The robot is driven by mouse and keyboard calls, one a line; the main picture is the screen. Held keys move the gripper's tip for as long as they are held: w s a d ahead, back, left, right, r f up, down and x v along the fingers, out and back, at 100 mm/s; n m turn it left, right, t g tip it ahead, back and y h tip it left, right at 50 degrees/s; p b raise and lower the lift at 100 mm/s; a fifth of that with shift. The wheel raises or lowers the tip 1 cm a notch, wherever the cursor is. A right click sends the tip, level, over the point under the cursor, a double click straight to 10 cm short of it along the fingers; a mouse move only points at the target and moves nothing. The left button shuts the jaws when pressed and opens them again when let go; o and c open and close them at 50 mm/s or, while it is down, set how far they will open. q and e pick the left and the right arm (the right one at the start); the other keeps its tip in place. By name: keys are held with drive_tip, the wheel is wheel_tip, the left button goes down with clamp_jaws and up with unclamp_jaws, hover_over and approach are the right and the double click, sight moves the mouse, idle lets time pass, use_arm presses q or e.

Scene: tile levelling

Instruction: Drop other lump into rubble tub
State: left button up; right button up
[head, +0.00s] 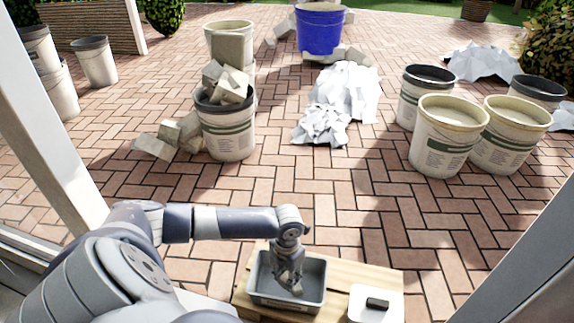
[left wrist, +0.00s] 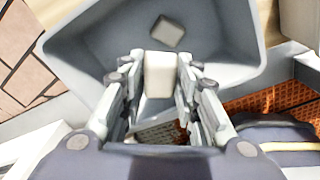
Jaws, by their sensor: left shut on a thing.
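A grey tub (head: 280,303) stands on a wooden surface at the bottom centre of the head view. Its inside also shows in the left wrist view (left wrist: 105,42). A small pale grey lump (left wrist: 167,32) lies on the tub's floor. My left gripper (head: 290,288) points down over the tub. In the left wrist view its fingers (left wrist: 160,85) are shut on a second, whitish lump (left wrist: 160,75), which is in front of the tub's inside. In the head view the gripper hides this lump. My right gripper is in neither view.
A white block with a black item (head: 376,304) is right of the tub. On the brick paving are a bucket heaped with rubble (head: 228,130), a blue bucket (head: 320,30), several pale buckets (head: 447,145) and crumpled white sheets (head: 345,90).

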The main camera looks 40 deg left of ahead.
use_arm(q)
drive_tip(key=shift+f, duration=0.1)
drive_tip(key=o, duration=1.2)
wheel_tip(320, 180, up, 12)
idle(0.3)
